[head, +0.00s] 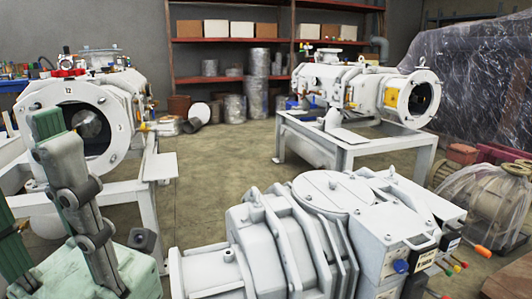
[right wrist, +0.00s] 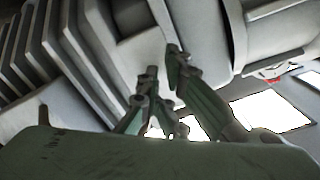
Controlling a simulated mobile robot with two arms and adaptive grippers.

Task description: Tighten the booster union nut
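I cannot pick out the union nut with certainty in either view. A large white ribbed pump (head: 280,235) fills the front centre of the head view, with a round lid on top and a flange at its left end. My left gripper (head: 25,160) is at the left edge, pointing up, its two green-grey fingers apart and nothing seen between them. The head view does not show my right gripper. In the right wrist view my right gripper (right wrist: 162,61) has its fingertips a small gap apart, in front of a pale ribbed machine; contact cannot be told.
Another white machine (head: 120,110) with an open round end stands on a frame at left. A third (head: 350,80) stands on a metal stand (head: 355,140) farther back. Shelves (head: 235,40) line the back wall. Plastic-wrapped equipment (head: 490,205) is at right. The middle floor is clear.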

